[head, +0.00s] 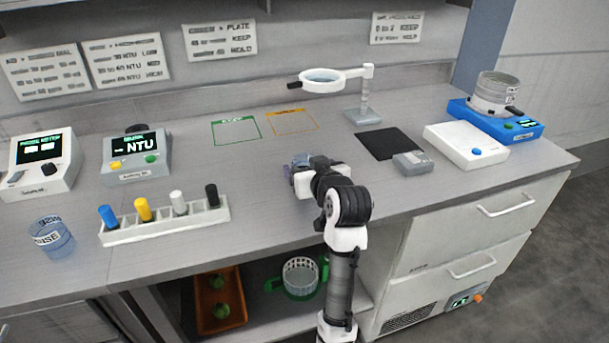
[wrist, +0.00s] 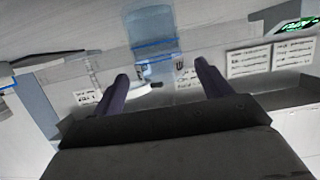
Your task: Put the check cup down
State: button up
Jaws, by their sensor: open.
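A clear bluish cup (wrist: 150,45), which I take for the check cup, is straight ahead of my gripper in the wrist view. Its lower part in that picture lies between the fingertips, with a gap on each side. In the head view only a small part of this cup (head: 299,160) shows at the far end of my gripper (head: 298,174); the hand hides the rest. My gripper is open, low over the middle of the counter. Whether the cup's base rests on the counter is hidden.
A rinse cup (head: 53,239) and a vial rack (head: 165,224) stand left. Green (head: 236,130) and orange (head: 292,122) outlined areas lie empty behind. The magnifier (head: 364,116), dark mat (head: 385,143) and grey device (head: 413,163) are right. Counter around my gripper is mostly clear.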

aim_at(301, 160)
jog(key=p+x, duration=0.1)
jog(key=x, duration=0.2)
jog(key=shift+w+a, duration=0.15)
jog(key=shift+w, duration=0.25)
jog(key=shift+w+a+f+p, duration=0.15)
jog(key=shift+w+f+p, duration=0.15)
jog(key=shift+w, duration=0.2)
jog(key=shift+r, duration=0.1)
jog(key=c, duration=1.1)
jog(key=shift+c, duration=0.6)
jog(key=shift+r, duration=0.15)
